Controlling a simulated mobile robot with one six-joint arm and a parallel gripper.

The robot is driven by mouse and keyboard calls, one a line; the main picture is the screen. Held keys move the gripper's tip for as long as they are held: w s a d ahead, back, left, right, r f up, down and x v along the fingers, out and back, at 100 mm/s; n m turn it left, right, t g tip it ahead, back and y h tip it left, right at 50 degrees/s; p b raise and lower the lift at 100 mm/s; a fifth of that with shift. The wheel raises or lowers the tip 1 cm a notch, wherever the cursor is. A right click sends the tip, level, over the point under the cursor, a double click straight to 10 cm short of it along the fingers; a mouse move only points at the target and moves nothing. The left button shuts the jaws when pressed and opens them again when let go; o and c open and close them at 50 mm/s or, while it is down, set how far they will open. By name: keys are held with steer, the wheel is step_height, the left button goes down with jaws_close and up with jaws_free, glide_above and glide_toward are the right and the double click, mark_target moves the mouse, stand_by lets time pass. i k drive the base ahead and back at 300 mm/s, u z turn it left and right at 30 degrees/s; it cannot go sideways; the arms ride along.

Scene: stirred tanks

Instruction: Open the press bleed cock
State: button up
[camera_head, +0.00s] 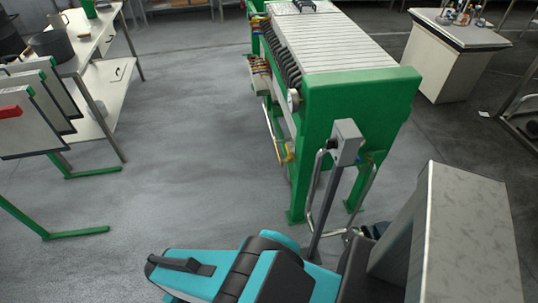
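The press (345,100) is a green frame with a long stack of pale plates, standing in the upper middle. A round gauge (293,98) sits at its near left corner. A small yellow fitting (287,153) shows low on its left side, by thin pipes; it may be the bleed cock, but it is too small to tell, and so is its handle position. Teal and black parts of my arm (225,270) fill the bottom middle, in front of the press and apart from the yellow fitting. My gripper's fingers do not show.
A grey box with a long bar (345,143) stands at the press's near end. A bench (100,60) with pots is at left, above green floor legs (75,235). A white cabinet (455,60) is at right. The floor left of the press is clear.

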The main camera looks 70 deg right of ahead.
mark_target(288, 149)
steer(key=u, duration=0.2)
steer(key=k, duration=1.35)
steer(key=z, duration=0.4)
steer(key=i, duration=1.6)
steer(key=u, duration=0.05)
